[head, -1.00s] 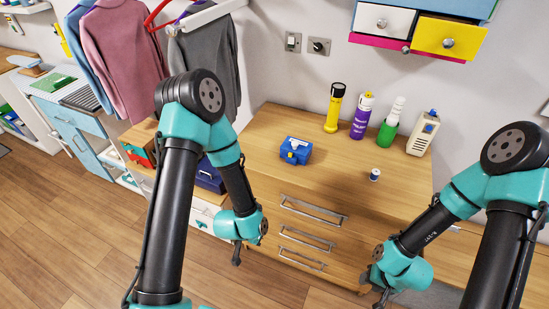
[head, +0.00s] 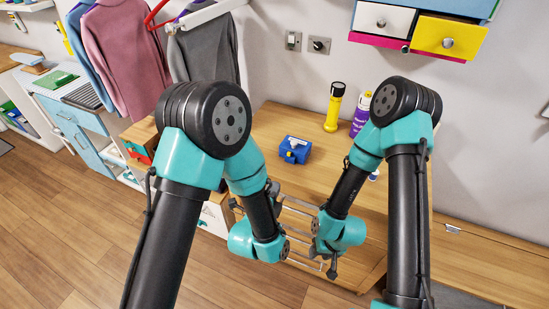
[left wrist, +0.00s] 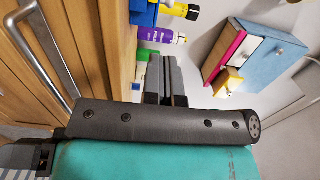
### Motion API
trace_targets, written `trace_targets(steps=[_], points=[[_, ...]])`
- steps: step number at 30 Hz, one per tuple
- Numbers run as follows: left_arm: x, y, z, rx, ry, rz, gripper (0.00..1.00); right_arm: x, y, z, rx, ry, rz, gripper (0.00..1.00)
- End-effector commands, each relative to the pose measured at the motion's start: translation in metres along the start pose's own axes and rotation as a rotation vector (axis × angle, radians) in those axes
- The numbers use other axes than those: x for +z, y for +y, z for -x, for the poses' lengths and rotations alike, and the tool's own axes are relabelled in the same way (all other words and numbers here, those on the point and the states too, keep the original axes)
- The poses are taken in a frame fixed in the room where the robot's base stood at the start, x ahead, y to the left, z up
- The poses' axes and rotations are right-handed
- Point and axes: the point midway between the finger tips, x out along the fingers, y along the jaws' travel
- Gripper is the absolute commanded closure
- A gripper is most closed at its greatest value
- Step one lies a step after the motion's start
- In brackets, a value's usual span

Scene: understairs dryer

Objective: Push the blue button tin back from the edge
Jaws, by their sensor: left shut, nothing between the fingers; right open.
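A blue piece with yellow, likely the same tin, shows at the top of the left wrist view (left wrist: 145,14). My left gripper (left wrist: 167,72) is shut and empty. In the head view its wrist is low in front of the drawers, apart from the tin; its fingertips are hard to make out there. My right gripper (head: 332,270) is open and empty, low beside the left one.
A yellow torch (head: 334,108) and a purple spray can (head: 360,116) stand at the back of the dresser top. My right arm hides things farther right. Drawer handles (head: 300,210) stick out near my grippers. Coloured wall drawers (head: 412,28) hang above.

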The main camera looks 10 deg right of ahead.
Motion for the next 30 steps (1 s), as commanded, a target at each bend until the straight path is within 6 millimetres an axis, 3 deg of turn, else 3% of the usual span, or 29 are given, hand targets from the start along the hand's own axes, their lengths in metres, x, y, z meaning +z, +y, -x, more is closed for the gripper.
trace_targets(steps=[14, 20, 30], points=[[0.000, 0.000, -0.007, 0.000, -0.001, 0.000, 1.00, 0.000, 0.000, 0.000, 0.000, 0.000, 0.000, 0.57], [0.001, 0.000, -0.032, -0.001, -0.002, 0.001, 1.00, 0.000, 0.000, 0.000, 0.000, 0.000, 0.000, 0.57], [0.001, 0.000, -0.089, -0.001, -0.001, 0.000, 1.00, 0.000, 0.000, 0.000, 0.000, 0.000, 0.000, 0.57]])
